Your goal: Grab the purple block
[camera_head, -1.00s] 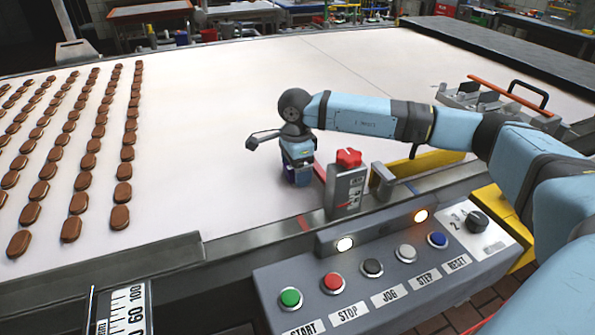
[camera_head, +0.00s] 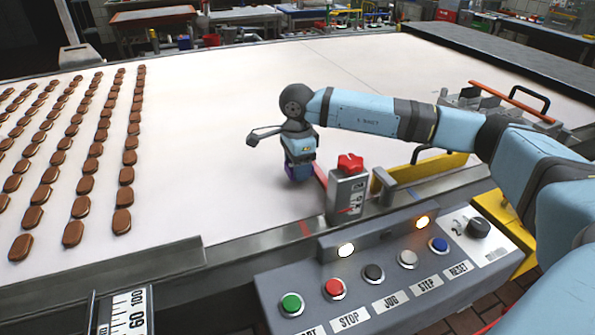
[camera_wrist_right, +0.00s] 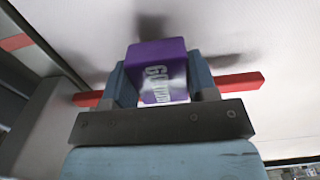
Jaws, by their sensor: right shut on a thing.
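The purple block (camera_wrist_right: 158,65) with white lettering sits between the two fingers of my right gripper (camera_wrist_right: 160,80) in the right wrist view. The fingers are shut on its sides. In the head view my right gripper (camera_head: 300,168) points down over the white belt, and only a little of the purple block (camera_head: 298,174) shows at its tip, the rest being hidden by the fingers. In the wrist view a dark shadow lies on the belt beyond the block. My left gripper is not in view.
A post with a red knob (camera_head: 350,163) stands just right of the gripper, with a red bar beside it. Rows of brown biscuits (camera_head: 75,205) lie on the belt (camera_head: 215,140) at left. A control panel (camera_head: 385,270) stands in front. The belt's middle is clear.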

